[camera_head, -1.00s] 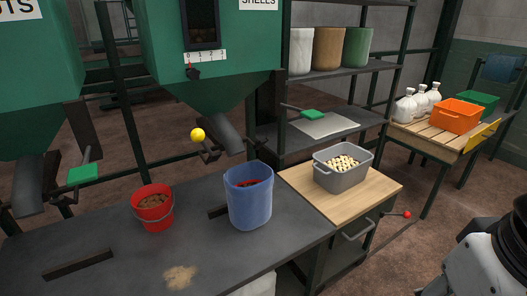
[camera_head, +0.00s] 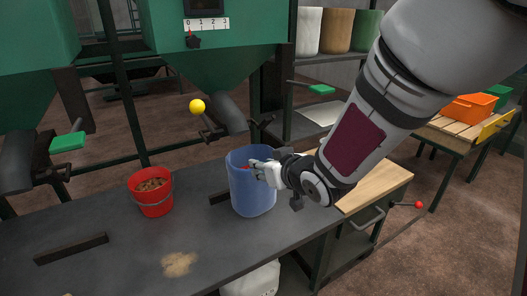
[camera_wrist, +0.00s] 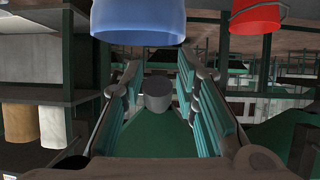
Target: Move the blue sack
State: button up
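The blue sack (camera_head: 252,190) stands upright on the dark bench, open at the top. Something red showed inside it earlier; my gripper now covers part of its upper right side. My gripper (camera_head: 262,170) is at the upper part of the sack in the head view; whether it touches cannot be told there. In the wrist view my gripper (camera_wrist: 160,85) has its two fingers spread apart with nothing between them. In that view the sack (camera_wrist: 138,20) lies just beyond the fingertips, at the top of the picture.
A red bucket (camera_head: 151,195) with brown contents stands left of the sack on the bench (camera_head: 110,225). A dark bar (camera_head: 72,248) and a tan spill (camera_head: 179,264) lie in front. A yellow ball-topped lever (camera_head: 197,106) and green hopper are behind. My arm hides the grey bin.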

aim_at(231, 162)
jog(key=shift+w+a+f+n+y, duration=0.1)
jog(key=shift+a+f+y, duration=0.15)
jog(key=shift+a, duration=0.3)
jog(key=shift+a+f+n+y, duration=0.1)
jog(key=shift+a+f+y, duration=0.15)
jog(key=shift+a, duration=0.25)
jog(key=shift+w+a+f+n+y, duration=0.15)
jog(key=shift+a+y, duration=0.15)
jog(key=shift+a, duration=0.25)
jog(key=shift+s, duration=0.1)
jog(key=b+x, duration=0.2)
jog(key=x, duration=1.1)
jog(key=shift+w+a+f, duration=0.15)
jog(key=shift+w, duration=0.2)
grip_shut()
